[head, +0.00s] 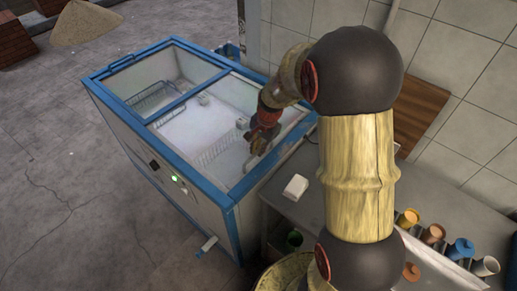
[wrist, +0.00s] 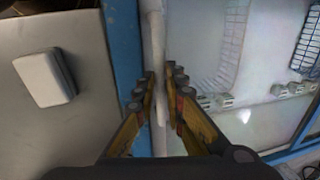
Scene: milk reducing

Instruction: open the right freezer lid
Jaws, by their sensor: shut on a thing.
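The chest freezer (head: 219,205) has a white body and a blue frame, with sliding glass lids on top. The right freezer lid (head: 215,133) covers the near right part of the opening, and baskets show through the glass. My gripper (head: 252,146) is at the right edge of this lid. In the wrist view, my gripper (wrist: 162,88) has its two fingers on either side of a pale upright bar, the lid handle (wrist: 158,50), and is shut on it. The left lid (head: 148,75) is at the far left of the freezer.
A grey counter (head: 285,213) stands right of the freezer, with a white block (head: 295,187) on it. Several coloured cups (head: 460,248) lie along the counter's right side. A tiled wall (head: 470,60) rises behind. The floor (head: 50,150) left of the freezer is clear.

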